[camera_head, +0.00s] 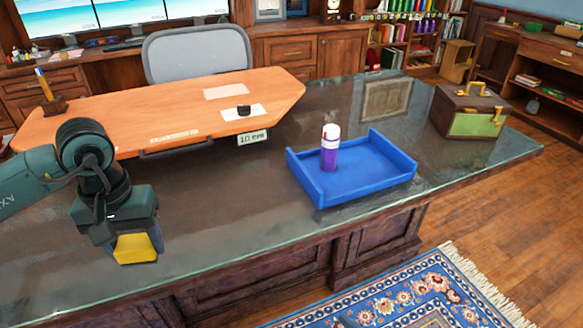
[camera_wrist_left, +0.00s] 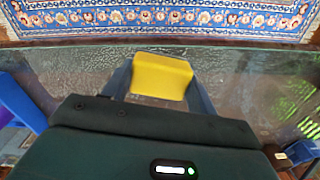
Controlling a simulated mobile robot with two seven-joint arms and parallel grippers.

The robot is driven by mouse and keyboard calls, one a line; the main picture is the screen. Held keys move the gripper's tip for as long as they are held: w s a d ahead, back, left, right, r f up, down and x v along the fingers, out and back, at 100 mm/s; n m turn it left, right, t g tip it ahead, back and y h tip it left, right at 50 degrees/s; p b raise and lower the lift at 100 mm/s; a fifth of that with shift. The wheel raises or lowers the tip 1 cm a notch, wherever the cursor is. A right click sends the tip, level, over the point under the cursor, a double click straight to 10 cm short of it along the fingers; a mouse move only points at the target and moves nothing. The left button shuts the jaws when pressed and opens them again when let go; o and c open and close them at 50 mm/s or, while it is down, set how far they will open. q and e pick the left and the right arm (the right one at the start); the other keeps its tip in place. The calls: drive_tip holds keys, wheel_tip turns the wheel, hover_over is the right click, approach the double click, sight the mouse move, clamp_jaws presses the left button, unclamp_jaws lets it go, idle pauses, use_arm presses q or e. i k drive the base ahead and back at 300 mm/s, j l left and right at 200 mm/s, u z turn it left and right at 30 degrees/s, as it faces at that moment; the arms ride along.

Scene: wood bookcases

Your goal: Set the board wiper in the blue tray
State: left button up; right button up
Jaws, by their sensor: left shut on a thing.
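The board wiper is a yellow block (camera_head: 135,250) at the lower left of the head view. My left gripper (camera_head: 136,238) is shut on it and holds it near the front edge of the desk. In the left wrist view the wiper (camera_wrist_left: 162,75) sits between the two fingers. The blue tray (camera_head: 350,190) lies on the desk to the right of my left gripper, well apart from it. A purple and white bottle (camera_head: 330,150) stands upright inside the tray, toward its left side. The tray's edge shows at the left of the wrist view (camera_wrist_left: 20,105). My right gripper is not in view.
The dark glossy desk top (camera_head: 240,215) is clear between my left gripper and the tray. An orange wooden board (camera_head: 170,105) lies behind, with a small black object (camera_head: 243,110) on it. A brown and green case (camera_head: 470,112) stands at the right.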

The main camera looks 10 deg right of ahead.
sight(366, 164)
drive_tip(key=i+l+z, duration=0.15)
drive_tip(key=l, duration=0.4)
drive_tip(key=i+l+z, duration=0.15)
drive_tip(key=i+l, duration=0.2)
drive_tip(key=l, duration=0.15)
drive_tip(key=i+l+z, duration=0.15)
drive_tip(key=l, duration=0.35)
drive_tip(key=i+l+z, duration=0.15)
drive_tip(key=i+l, duration=0.25)
